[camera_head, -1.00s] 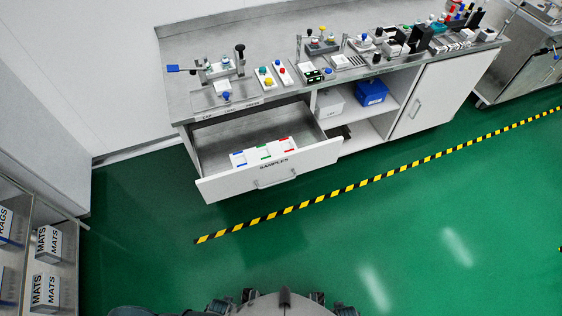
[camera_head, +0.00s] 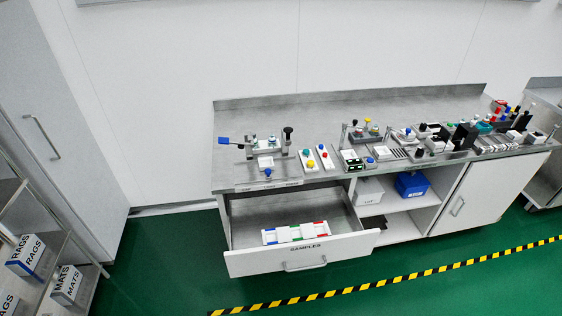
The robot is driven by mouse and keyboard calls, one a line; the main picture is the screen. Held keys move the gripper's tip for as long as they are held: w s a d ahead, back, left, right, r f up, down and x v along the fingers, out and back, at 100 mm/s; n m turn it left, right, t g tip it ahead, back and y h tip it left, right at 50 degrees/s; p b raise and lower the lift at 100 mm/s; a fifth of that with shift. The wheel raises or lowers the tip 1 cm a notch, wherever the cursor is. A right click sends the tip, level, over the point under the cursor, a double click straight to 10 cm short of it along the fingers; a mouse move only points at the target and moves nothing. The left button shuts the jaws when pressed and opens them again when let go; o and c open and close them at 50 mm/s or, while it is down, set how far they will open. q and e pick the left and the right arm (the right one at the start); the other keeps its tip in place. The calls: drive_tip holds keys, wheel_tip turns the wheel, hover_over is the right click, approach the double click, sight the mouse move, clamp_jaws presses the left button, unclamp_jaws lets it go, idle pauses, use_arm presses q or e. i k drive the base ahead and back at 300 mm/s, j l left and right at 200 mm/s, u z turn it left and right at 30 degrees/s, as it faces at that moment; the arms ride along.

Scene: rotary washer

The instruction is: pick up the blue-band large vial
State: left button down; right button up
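An open drawer (camera_head: 303,256) labelled SAMPLES sticks out at the left of the steel counter. In it lies a row of white items with coloured marks. The white item with blue marks (camera_head: 270,236) is at the left end, the green-marked one (camera_head: 296,234) in the middle and the red-marked one (camera_head: 320,229) at the right. They are too small to tell whether these are vials or holders. Neither of my grippers is in view.
The counter (camera_head: 330,105) carries a blue-handled fixture, trays with coloured knobs and several small devices. A blue bin (camera_head: 412,184) stands on the open shelf. Shelving with MATS and RAGS boxes (camera_head: 68,284) is at the left. Green floor lies before the drawer, with a yellow-black stripe (camera_head: 340,292).

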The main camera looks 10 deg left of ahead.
sight(272, 139)
drive_tip(key=j+z, duration=0.15)
drive_tip(key=z, duration=0.35)
drive_tip(key=i+j+z, duration=0.1)
drive_tip(key=z, duration=0.35)
drive_tip(key=j+z, duration=0.2)
drive_tip(key=j, duration=0.4)
drive_tip(key=j+z, duration=0.15)
drive_tip(key=j, duration=0.45)
drive_tip(key=k+j+z, duration=0.2)
drive_tip(key=j, duration=0.4)
drive_tip(key=j+z, duration=0.2)
drive_tip(key=j, duration=0.4)
